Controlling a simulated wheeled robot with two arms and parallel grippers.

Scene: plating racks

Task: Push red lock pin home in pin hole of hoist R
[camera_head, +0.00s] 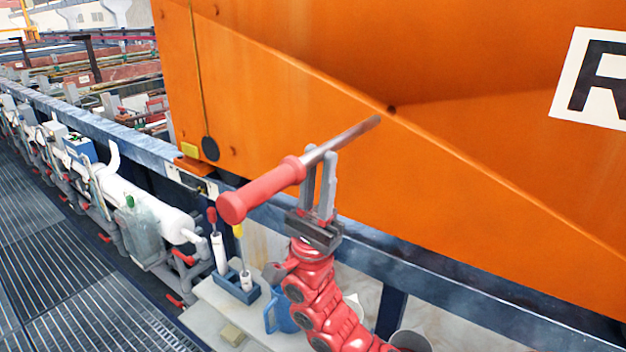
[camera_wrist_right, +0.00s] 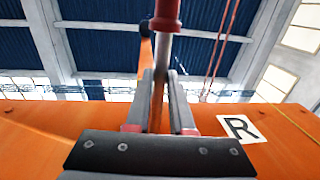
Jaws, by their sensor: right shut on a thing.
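The red lock pin (camera_head: 262,190) has a thick red handle and a bare metal shaft. My right gripper (camera_head: 325,158) is shut on the shaft just past the handle. The shaft points up and right, and its tip appears just short of a dark pin hole (camera_head: 391,108) in the orange side of hoist R (camera_head: 300,75); I cannot tell the gap in depth. The right wrist view shows the pin's red collar (camera_wrist_right: 166,14) above the fingers and the hoist (camera_wrist_right: 40,135) behind. My left gripper is not in view.
A white R label (camera_head: 597,78) is on the hoist. A blue steel rail (camera_head: 440,268) runs below it. A bench (camera_head: 205,312) holds a blue holder (camera_head: 236,290) with bottles and a blue jug (camera_head: 281,314). A grated walkway (camera_head: 75,270) lies at left.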

